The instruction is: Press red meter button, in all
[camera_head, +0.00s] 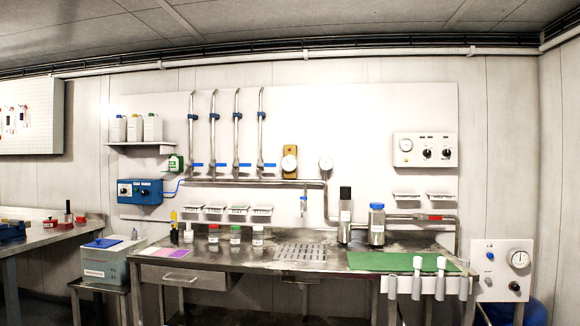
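I cannot pick out a red meter button for certain. A gauge with a white dial on an ochre plate (290,161) is on the back wall panel, and a plain round gauge (326,163) is to its right. A white control box (425,150) with a dial and two black knobs hangs at the upper right. A white panel (503,270) with a dial, a blue knob and a black knob stands at the lower right. Small red objects (80,219) sit on the left bench, too small to identify. My gripper is not in view.
A steel bench (330,263) with a green mat (385,261), bottles and jars runs along the wall. White handle-like items (416,278) hang at its front right. A blue box (140,191) is on the wall, and a grey blue-lidded container (104,262) stands left.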

